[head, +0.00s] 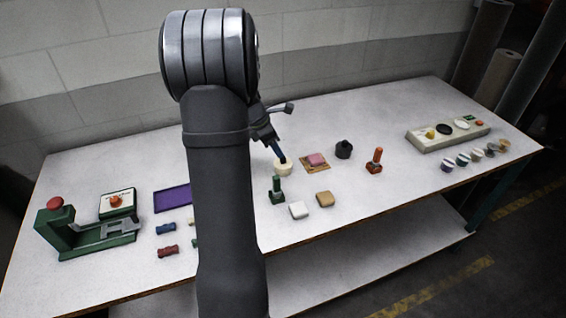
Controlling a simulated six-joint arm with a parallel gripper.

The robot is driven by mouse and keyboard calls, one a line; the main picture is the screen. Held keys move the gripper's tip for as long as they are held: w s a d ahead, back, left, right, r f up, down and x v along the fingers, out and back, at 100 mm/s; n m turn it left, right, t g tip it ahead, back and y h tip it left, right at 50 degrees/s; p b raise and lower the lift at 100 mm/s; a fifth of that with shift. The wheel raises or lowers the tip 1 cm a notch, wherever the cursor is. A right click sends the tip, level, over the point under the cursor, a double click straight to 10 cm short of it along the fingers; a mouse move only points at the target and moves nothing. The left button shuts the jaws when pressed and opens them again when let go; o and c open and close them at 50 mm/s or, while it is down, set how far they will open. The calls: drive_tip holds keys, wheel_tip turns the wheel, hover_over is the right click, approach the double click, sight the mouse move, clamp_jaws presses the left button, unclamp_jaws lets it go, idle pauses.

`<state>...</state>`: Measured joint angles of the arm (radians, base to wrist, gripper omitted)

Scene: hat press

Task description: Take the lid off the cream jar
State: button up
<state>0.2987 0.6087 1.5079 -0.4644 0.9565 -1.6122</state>
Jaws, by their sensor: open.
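A small round cream jar (284,170) stands on the white table near the middle. Its lid cannot be told apart from its body at this size. My gripper (281,157) points down at the jar from the upper left, with a dark blue finger at or just over its top. Whether it touches the jar cannot be told. The gripper is open, and my arm hides part of the table to the left.
A pink block on a tan mat (322,168), a black knob-shaped piece (344,149) and a green stamp (277,190) stand close around the jar. A green press (75,228) is far left.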

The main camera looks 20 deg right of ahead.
sight(283, 161)
drive_tip(key=x, duration=0.5)
drive_tip(key=shift+s+d, duration=0.1)
drive_tip(key=shift+s, duration=0.05)
clamp_jaws()
drive_tip(key=shift+r, duration=0.1)
